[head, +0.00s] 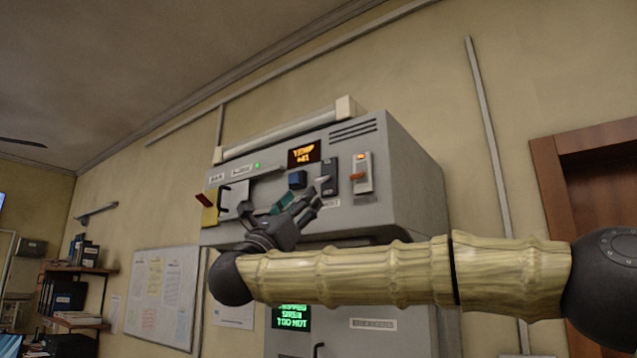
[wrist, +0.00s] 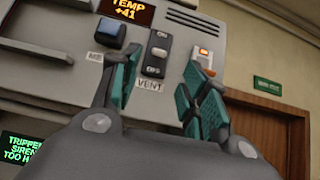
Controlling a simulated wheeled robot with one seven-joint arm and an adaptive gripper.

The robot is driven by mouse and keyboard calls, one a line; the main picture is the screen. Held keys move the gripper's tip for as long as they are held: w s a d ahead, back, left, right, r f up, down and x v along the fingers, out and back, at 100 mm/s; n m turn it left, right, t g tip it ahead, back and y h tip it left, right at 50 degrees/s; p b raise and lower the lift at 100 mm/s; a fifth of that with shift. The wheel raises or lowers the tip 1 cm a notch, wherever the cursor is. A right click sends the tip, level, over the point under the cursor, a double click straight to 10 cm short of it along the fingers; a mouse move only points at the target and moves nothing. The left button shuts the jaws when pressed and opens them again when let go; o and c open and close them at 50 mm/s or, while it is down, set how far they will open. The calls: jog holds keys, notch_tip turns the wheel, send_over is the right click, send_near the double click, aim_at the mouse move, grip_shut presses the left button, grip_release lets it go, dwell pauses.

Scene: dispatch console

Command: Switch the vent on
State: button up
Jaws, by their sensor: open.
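The vent switch (wrist: 157,53) is a dark plate with a small grey lever or rocker, marked ON above and OFF below, over a VENT label (wrist: 149,85). I cannot tell for sure which way it is set. In the head view the switch (head: 329,180) is on the upper cabinet's front, just above and right of my fingertips. My gripper (wrist: 164,60) is open and empty, its teal-padded fingers on either side of the switch in the wrist view. In the head view my gripper (head: 300,203) is in front of the panel; contact cannot be made out.
A blue button (wrist: 110,32) is left of the switch; a white unit with an orange-lit switch (head: 361,173) is right. An orange display (head: 304,153) reads TEMP +41. A green display (head: 291,317) below mentions TOO HOT. A yellow tag (head: 210,211) and handle are further left.

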aim_at(319, 182)
jog(key=p+x, duration=0.5)
jog(key=x, duration=0.4)
jog(key=shift+w+d+r, duration=0.1)
jog(key=shift+r, duration=0.1)
grip_shut()
